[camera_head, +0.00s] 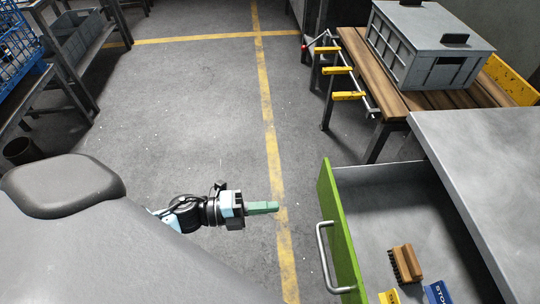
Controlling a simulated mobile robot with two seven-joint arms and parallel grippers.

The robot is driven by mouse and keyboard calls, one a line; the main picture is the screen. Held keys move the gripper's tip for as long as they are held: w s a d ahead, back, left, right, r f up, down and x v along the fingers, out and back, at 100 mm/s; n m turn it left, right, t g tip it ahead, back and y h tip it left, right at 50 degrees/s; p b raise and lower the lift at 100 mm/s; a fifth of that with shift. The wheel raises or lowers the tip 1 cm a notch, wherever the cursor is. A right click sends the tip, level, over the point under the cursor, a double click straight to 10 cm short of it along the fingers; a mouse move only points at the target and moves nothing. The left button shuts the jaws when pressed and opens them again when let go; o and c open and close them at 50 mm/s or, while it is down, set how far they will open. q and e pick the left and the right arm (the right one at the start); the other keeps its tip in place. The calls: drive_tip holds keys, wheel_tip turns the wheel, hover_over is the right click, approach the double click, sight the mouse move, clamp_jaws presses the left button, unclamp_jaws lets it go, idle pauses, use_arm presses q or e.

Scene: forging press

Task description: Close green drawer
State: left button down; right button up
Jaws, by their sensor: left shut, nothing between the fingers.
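The green drawer (341,234) is pulled open at the lower right, below a grey tabletop. Its green front faces left and carries a silver bar handle (323,257). Inside lie a brown brush (405,264), a yellow item (389,297) and a blue item (438,293) with lettering. My left gripper (277,207) is shut and empty. It appears left of the drawer front, with a gap between them, and its green fingers point right. My right gripper is not in view.
The grey tabletop (490,165) is right of the drawer. A wooden table (362,75) with a grey crate (425,45) stands behind. Dark shelving (62,45) with a blue basket (18,48) is at the upper left. Open floor with yellow lines lies between.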

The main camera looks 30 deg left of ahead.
sight(326, 202)
use_arm(q)
drive_tip(key=p+x, duration=0.1)
drive_tip(key=x, duration=1)
drive_tip(key=shift+w+d, duration=0.1)
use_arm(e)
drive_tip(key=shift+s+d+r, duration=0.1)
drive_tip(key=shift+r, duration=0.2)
use_arm(q)
drive_tip(key=shift+d, duration=0.1)
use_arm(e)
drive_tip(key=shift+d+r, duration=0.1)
